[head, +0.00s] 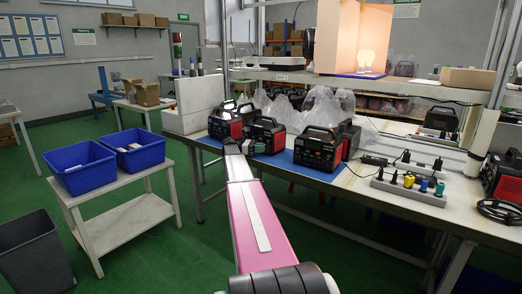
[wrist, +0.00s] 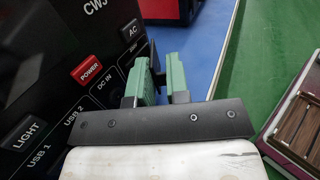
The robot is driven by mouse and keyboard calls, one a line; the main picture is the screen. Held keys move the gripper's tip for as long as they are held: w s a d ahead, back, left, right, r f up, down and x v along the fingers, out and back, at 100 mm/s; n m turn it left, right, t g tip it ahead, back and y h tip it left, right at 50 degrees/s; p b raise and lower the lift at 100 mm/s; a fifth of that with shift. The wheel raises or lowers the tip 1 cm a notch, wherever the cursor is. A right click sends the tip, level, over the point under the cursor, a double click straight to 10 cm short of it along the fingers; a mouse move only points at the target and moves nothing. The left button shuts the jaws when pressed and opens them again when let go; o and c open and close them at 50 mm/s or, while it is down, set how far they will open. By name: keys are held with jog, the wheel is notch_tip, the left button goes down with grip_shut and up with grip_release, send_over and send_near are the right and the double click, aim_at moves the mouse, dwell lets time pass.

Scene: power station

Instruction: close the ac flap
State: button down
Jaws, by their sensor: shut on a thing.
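A black power station (wrist: 60,60) fills the left of the wrist view, with white labels such as AC, DC IN, USB and LIGHT and a red POWER button. In the head view it appears to be the middle unit (head: 265,136) on the table, partly hidden by my arm. My gripper (wrist: 160,72) has its green-padded fingers beside the panel, just below the AC label. A thin dark piece (wrist: 154,58), seemingly the ac flap, stands out from the panel between the fingers. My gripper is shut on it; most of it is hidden. The fingers also show small in the head view (head: 243,147).
More power stations stand on the blue mat (head: 283,160), one left (head: 225,124) and one right (head: 317,148). Plugs on a grey strip (head: 410,190) lie further right. Two blue bins (head: 78,167) sit on a side table at left. Green floor (wrist: 255,60) is open right of the panel.

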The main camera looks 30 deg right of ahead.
jog(key=shift+s+a, duration=0.1)
dwell(0.3)
jog(key=c, duration=1.2)
grip_release()
jog(key=shift+o, duration=0.2)
